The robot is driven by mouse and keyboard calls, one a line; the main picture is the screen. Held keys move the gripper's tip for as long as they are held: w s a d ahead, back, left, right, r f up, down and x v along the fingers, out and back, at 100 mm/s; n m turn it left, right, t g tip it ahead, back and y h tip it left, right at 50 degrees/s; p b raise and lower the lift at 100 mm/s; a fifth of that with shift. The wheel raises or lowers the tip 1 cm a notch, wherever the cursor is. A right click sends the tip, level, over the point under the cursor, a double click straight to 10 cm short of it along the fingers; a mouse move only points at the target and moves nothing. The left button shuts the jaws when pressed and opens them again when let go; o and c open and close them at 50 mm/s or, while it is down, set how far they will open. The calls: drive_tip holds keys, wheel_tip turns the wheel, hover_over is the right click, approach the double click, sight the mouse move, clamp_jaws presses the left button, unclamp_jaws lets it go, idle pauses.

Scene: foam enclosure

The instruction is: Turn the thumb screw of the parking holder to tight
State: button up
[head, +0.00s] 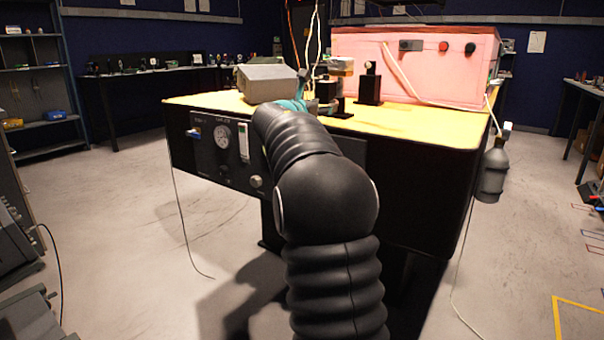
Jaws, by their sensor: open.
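My black ribbed arm reaches forward from the bottom middle to the yellow-topped bench (420,128). My gripper (318,92) is at its far end, small and mostly hidden behind the arm, close to a cluster of small parts on the bench. A teal piece (297,103) shows at the end of the arm. A black upright block with a round top (370,86) stands just right of the cluster. I cannot tell whether it is the parking holder. No thumb screw can be made out, and I see nothing held.
A grey box (266,82) stands left of the arm's end. A pink box (415,65) with a cable fills the bench's back right. A panel with a gauge (223,134) is on the bench front. A dark bottle (493,172) hangs at the right corner.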

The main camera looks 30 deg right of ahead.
drive_tip(key=v, duration=0.9)
drive_tip(key=s+a+f+m+y, duration=0.3)
drive_tip(key=s+a+f+m, duration=0.1)
drive_tip(key=s+f, duration=0.1)
drive_tip(key=s+a+f+m+g+y, duration=0.1)
drive_tip(key=s+a+f+m+y, duration=0.2)
drive_tip(key=s, duration=0.5)
wheel_tip(320, 180, down, 2)
drive_tip(key=shift+s+a+m+b, duration=0.3)
drive_tip(key=shift+a+m+b, duration=0.1)
drive_tip(key=shift+a+m, duration=0.5)
drive_tip(key=shift+a, duration=0.1)
drive_tip(key=s+a+f+m+g+y, duration=0.1)
drive_tip(key=s+a+f+m+y, duration=0.5)
drive_tip(key=f, duration=0.6)
drive_tip(key=s+a+f+m+y, duration=0.2)
drive_tip(key=s+a+f+m, duration=0.1)
drive_tip(key=s+a, duration=0.4)
drive_tip(key=s+a+f+m+y, duration=0.2)
drive_tip(key=s+a+f+m, duration=0.1)
drive_tip(key=s+a, duration=0.5)
drive_tip(key=shift+s+f+t+y, duration=0.15)
drive_tip(key=shift+s+t+y, duration=0.15)
drive_tip(key=shift+s+t, duration=0.1)
